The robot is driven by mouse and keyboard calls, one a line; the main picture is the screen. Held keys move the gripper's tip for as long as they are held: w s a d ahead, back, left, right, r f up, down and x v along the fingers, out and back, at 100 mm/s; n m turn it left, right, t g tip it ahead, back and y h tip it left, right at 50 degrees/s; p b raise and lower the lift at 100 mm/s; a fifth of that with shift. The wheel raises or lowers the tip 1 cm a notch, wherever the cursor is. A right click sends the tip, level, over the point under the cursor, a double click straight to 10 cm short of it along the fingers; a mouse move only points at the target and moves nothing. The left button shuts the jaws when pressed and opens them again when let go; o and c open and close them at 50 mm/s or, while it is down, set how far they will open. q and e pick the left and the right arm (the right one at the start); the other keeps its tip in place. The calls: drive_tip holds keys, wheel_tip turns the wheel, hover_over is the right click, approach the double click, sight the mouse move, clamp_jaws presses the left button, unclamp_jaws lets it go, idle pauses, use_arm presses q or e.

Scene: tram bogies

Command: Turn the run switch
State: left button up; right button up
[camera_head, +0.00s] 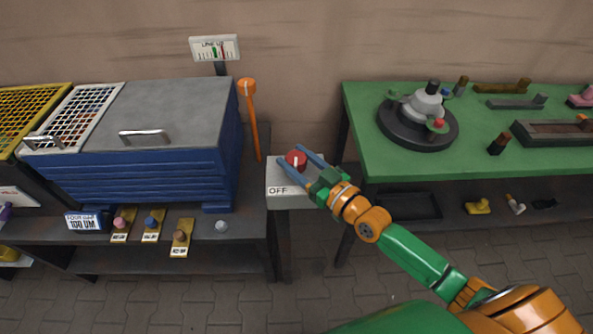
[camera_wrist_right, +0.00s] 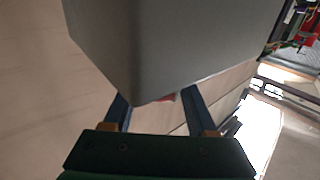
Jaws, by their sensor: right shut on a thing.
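The run switch (camera_head: 296,159) is a red knob with a pale mark, on top of a grey pedestal box (camera_head: 288,190) labelled "OFF" on its front. My right gripper (camera_head: 297,158) reaches in from the lower right, its two blue fingers on either side of the red knob and shut on it. In the right wrist view the fingers (camera_wrist_right: 156,100) flank a small bit of red (camera_wrist_right: 167,97), mostly hidden behind a large grey shape. My left gripper is not in view.
A blue machine with a grey lid (camera_head: 165,110) stands left of the pedestal, with an orange lever (camera_head: 251,115) at its right side. A green table (camera_head: 400,160) with a round grey fixture (camera_head: 420,118) stands at the right. A "LINE" gauge (camera_head: 214,48) rises behind.

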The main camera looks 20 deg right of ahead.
drive_tip(key=n+y+b, duration=0.1)
drive_tip(key=b, duration=0.1)
drive_tip(key=n+g+y+b, duration=0.1)
drive_tip(key=b, duration=0.1)
drive_tip(key=n+g+y+b, duration=0.1)
drive_tip(key=y, duration=0.1)
drive_tip(key=shift+d+f+b, duration=0.15)
drive_tip(key=shift+f+b, duration=0.1)
drive_tip(key=shift+b, duration=0.15)
drive_tip(key=shift+r+n+g+y, duration=0.25)
drive_tip(key=shift+n+g+y, duration=0.55)
drive_tip(key=shift+g, duration=0.1)
drive_tip(key=n+g+y, duration=0.2)
drive_tip(key=shift+g, duration=0.4)
drive_tip(key=shift+n+g+y+b, duration=0.45)
drive_tip(key=shift+n+g+y, duration=0.3)
drive_tip(key=shift+g, duration=0.35)
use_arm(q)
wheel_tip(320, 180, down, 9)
use_arm(e)
drive_tip(key=shift+n+g, duration=0.35)
drive_tip(key=shift+g, duration=0.05)
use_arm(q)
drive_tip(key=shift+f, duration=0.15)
use_arm(e)
drive_tip(key=shift+r+g+y, duration=0.1)
drive_tip(key=shift+g+y, duration=0.15)
drive_tip(key=shift+g, duration=0.05)
